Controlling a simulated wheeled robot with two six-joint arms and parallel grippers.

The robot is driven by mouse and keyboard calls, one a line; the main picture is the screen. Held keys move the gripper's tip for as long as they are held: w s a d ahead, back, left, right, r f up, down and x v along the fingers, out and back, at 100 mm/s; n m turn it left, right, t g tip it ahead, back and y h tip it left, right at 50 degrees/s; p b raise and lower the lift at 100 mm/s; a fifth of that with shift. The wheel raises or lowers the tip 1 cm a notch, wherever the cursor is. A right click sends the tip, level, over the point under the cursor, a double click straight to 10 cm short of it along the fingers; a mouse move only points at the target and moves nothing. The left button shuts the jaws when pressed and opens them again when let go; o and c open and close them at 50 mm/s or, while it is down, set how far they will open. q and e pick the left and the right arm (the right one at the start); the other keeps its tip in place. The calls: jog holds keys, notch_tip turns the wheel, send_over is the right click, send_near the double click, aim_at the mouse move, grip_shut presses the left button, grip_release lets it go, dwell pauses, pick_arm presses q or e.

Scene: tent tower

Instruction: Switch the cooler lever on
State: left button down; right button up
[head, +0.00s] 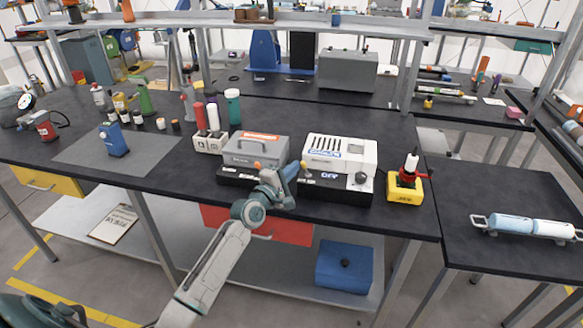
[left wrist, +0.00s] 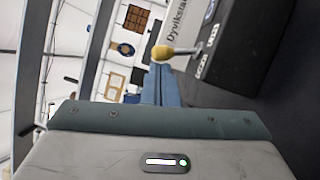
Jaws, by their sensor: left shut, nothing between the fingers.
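In the head view the yellow knob (head: 303,164) shows beside my left gripper (head: 291,171). My left gripper is shut and empty; its blue fingers (left wrist: 161,86) point at the knob. I cannot tell whether they touch it. My right gripper is not in view.
A yellow-based device (head: 405,188) with a red-and-white top stands to the right. A white bottle holder (head: 209,142) stands to the left. Open space lies in front of the table.

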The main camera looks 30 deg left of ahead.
pick_arm(q)
jog(key=m+p, duration=0.1)
jog(key=p, duration=0.1)
jog(key=d+r+m+g+p, duration=0.1)
jog(key=m+p, duration=0.1)
jog(key=p, duration=0.1)
jog(key=d+r+m+g+p, duration=0.1)
jog(key=m+p, duration=0.1)
jog(key=shift+w+r+p, duration=0.2)
jog(key=shift+w+p, duration=0.05)
jog(key=shift+p, duration=0.05)
jog(key=shift+d+m+g+p, duration=0.1)
jog(key=shift+m+g+p, duration=0.2)
jog(key=shift+m, duration=0.1)
jog(key=shift+w+d+p, duration=0.1)
jog(key=shift+d+p, duration=0.2)
jog(key=shift+p, duration=0.05)
jog(key=shift+f, duration=0.15)
